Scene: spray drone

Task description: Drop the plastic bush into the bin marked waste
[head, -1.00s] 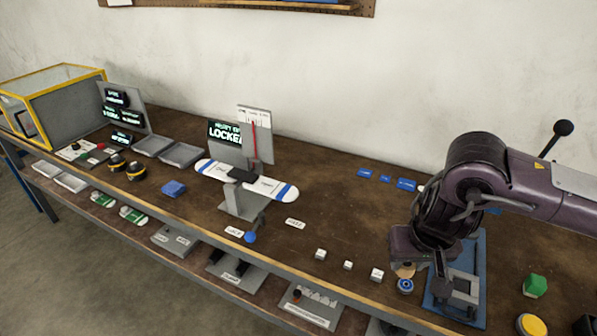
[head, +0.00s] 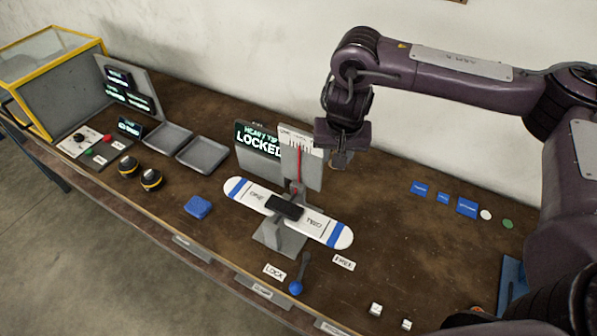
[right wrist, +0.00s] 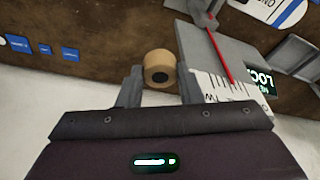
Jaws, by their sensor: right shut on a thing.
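My right gripper (head: 340,160) is up in the air, behind and to the right of the balance stand, in the head view. In the right wrist view a tan, ring-shaped bush (right wrist: 159,68) with a dark hole sits between its two fingers, and the gripper is shut on it. I cannot make out the bush in the head view. No bin with a readable waste label shows in either view. My left gripper is not in view.
A balance with a white and blue beam (head: 255,194) and an upright scale plate (head: 301,158) stands near the gripper. A screen (head: 258,140) reads LOCKED. Two grey trays (head: 203,153) and a yellow-framed box (head: 50,90) are at left. Bench at right is mostly clear.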

